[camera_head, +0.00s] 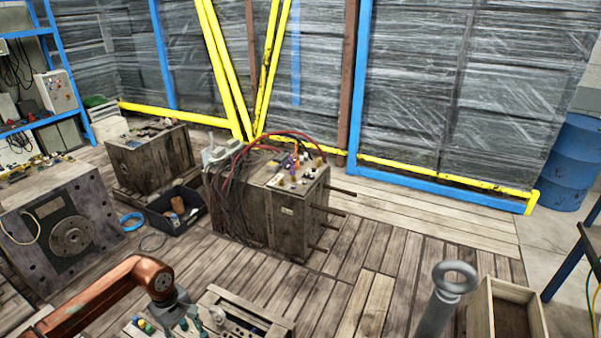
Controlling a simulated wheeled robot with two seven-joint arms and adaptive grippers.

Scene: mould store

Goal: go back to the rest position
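A copper-coloured arm comes in from the lower left and bends down at a dark joint. My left gripper (182,322) seems to be the dark grey part at its end, low in the picture. It is in front of a low wooden unit (240,318) with small coloured parts on it. Its fingers are too small and cut off to tell whether they are open or shut. I cannot tell whether it touches anything. My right gripper is not in view.
A mould block with hoses (290,205) stands mid-floor, its rods sticking out right. Two more blocks (150,155) (65,225) and a black bin (176,222) are left. A grey ring bolt (432,315) and wooden box (484,315) are front right. Plank floor (390,240) between is clear.

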